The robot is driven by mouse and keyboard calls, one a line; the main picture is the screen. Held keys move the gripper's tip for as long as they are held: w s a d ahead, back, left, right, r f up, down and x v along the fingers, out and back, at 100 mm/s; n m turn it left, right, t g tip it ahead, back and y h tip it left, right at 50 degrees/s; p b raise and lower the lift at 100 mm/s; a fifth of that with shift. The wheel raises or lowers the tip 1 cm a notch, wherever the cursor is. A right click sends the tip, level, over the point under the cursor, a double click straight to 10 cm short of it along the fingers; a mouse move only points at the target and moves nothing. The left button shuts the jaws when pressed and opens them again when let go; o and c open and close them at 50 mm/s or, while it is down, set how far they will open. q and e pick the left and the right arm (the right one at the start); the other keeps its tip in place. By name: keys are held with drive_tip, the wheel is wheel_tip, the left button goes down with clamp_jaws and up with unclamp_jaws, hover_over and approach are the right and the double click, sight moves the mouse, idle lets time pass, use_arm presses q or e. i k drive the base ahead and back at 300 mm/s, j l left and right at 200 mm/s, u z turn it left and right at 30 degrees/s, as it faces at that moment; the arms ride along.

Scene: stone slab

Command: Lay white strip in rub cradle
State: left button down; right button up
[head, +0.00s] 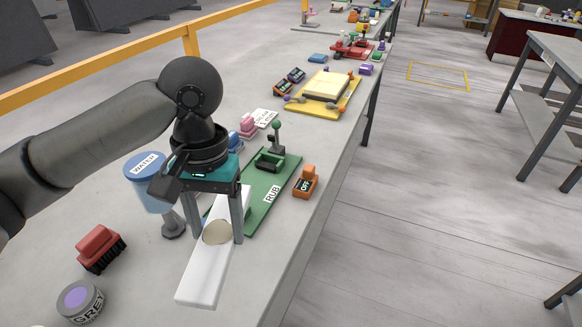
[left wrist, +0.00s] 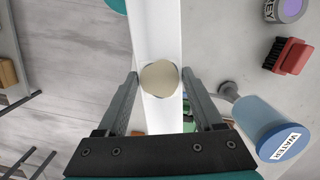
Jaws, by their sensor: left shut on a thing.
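The white strip (head: 205,277) is a long flat bar with a round beige disc (head: 217,232) on its top face. My left gripper (head: 218,238) is shut on the strip, with one finger at each long edge beside the disc. The left wrist view also shows the strip (left wrist: 156,30) running between my fingertips (left wrist: 160,80). The strip's far end overlaps the green board (head: 262,205) labelled RUB in the picture; I cannot tell whether it touches it. A dark green cradle-like fixture (head: 269,161) stands on the board's far part. My right gripper is not in view.
A blue WATER cup (head: 146,185) stands close left of my gripper. An orange OFF block (head: 305,182) sits right of the board near the table edge. A red brush (head: 99,246) and GREY pot (head: 80,301) are at front left. A yellow tray (head: 325,104) lies farther back.

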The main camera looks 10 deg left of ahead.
sight(253, 184)
drive_tip(key=i+l+u, duration=0.1)
drive_tip(key=i+l, duration=0.15)
drive_tip(key=i, duration=0.25)
drive_tip(key=i+l+u, duration=0.15)
drive_tip(key=i, duration=0.35)
drive_tip(key=i+l+u, duration=0.1)
drive_tip(key=u, duration=0.25)
drive_tip(key=i+l+u, duration=0.1)
drive_tip(key=u, duration=0.25)
drive_tip(key=l+u, duration=0.35)
drive_tip(key=i+j, duration=0.05)
drive_tip(key=j, duration=0.05)
